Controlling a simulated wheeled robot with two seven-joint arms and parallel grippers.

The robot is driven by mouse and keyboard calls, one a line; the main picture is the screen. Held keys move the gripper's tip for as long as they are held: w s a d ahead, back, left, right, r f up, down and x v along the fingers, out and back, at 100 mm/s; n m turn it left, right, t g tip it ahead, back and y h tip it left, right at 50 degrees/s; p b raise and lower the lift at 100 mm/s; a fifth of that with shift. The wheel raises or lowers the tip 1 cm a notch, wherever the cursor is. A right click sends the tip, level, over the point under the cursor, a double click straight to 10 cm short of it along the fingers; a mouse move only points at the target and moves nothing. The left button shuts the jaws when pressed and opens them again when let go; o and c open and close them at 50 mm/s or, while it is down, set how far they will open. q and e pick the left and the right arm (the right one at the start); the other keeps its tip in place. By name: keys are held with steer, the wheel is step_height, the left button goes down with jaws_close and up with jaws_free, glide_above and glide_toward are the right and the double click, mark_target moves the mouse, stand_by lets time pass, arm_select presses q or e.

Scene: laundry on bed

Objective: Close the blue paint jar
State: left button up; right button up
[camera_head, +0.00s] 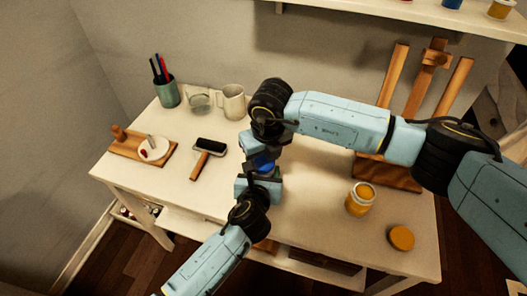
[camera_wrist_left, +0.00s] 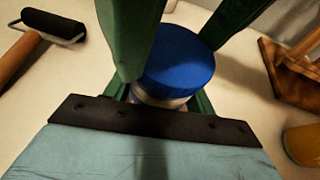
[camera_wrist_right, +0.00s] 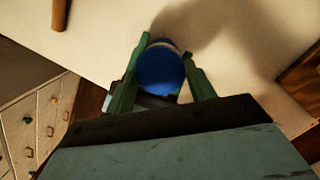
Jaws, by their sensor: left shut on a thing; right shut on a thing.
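The blue paint jar has a blue lid (camera_head: 263,163) at its top, near the middle of the table between my two grippers. In the left wrist view the lid (camera_wrist_left: 180,62) is above the pale jar body (camera_wrist_left: 155,98), which is partly hidden. My left gripper (camera_head: 262,177) is shut on the jar from the front, its green fingers on either side. My right gripper (camera_head: 264,150) comes in from behind and is shut on the blue lid (camera_wrist_right: 160,70), seen between its fingers in the right wrist view. I cannot tell whether the lid is fully seated.
A yellow paint jar (camera_head: 360,200) and a loose yellow lid (camera_head: 401,238) are to the right. A wooden easel (camera_head: 388,172) stands behind them. A roller (camera_head: 209,149), a mug (camera_head: 233,102), a glass (camera_head: 199,101), a pen cup (camera_head: 167,92) and a wooden board (camera_head: 126,147) are to the left.

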steer(key=shift+s+f, duration=0.1)
steer(key=shift+f, duration=0.7)
stand_by(0.4)
